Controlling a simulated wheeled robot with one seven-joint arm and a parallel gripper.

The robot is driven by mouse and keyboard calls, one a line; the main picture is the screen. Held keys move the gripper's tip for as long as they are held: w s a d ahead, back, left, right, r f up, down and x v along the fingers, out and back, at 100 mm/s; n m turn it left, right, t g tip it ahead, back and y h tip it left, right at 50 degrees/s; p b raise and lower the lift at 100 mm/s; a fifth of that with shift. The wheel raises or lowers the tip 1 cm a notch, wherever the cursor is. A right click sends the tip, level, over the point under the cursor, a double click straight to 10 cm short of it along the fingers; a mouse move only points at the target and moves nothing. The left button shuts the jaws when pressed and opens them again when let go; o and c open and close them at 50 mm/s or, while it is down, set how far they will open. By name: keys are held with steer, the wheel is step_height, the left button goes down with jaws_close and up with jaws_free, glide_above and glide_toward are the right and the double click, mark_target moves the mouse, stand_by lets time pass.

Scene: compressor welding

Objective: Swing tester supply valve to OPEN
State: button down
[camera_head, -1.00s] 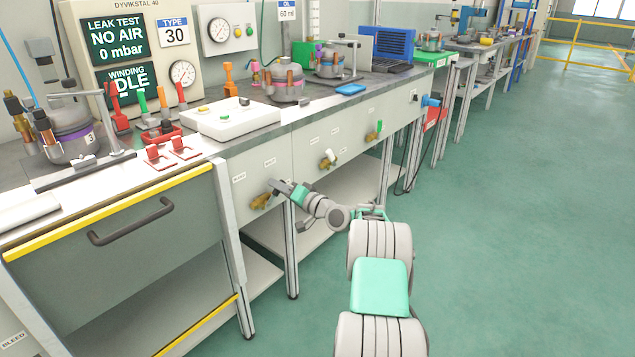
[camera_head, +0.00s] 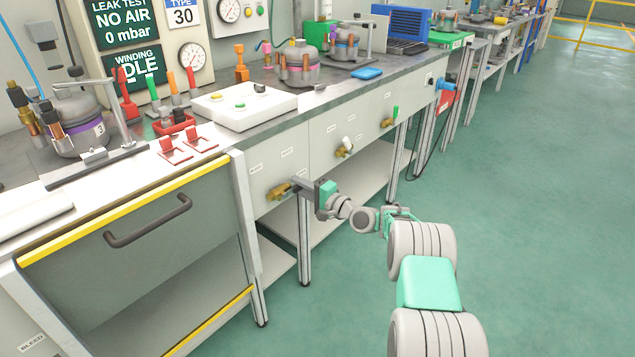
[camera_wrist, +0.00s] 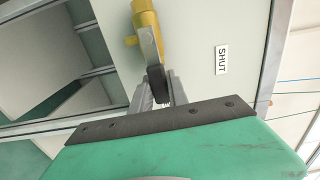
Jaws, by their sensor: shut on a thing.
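The supply valve (camera_head: 277,191) is a brass-yellow valve on the grey front panel below the bench. Its body also shows at the top of the wrist view (camera_wrist: 146,22), with a metal lever ending in a dark grip (camera_wrist: 157,85). My gripper (camera_head: 298,184) is at the valve's right side in the head view. In the wrist view the fingers (camera_wrist: 156,92) are shut around the lever's dark grip. A SHUT label (camera_wrist: 222,60) is on the panel to the right of the lever. No OPEN label is readable. The display (camera_head: 122,20) reads NO AIR, 0 mbar.
Two more valves, one with a white handle (camera_head: 347,144) and one with a green handle (camera_head: 394,113), are farther along the panel. A bench leg (camera_head: 304,240) stands just below my gripper. A drawer (camera_head: 150,220) is at the left. The green floor (camera_head: 540,180) is clear at right.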

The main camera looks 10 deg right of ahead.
steer(key=shift+a+f, duration=0.1)
steer(key=shift+a, duration=0.1)
steer(key=c, duration=1.7)
jaws_free()
steer(key=shift+o, duration=0.8)
steer(key=shift+a, duration=0.15)
steer(key=shift+o, duration=1.3)
steer(key=shift+d, duration=0.35)
steer(key=shift+d, duration=0.1)
steer(key=p+v, duration=0.1)
steer(key=v, duration=0.6)
steer(key=shift+s+p, duration=0.25)
steer(key=shift+p, duration=0.1)
steer(key=shift+d, duration=0.15)
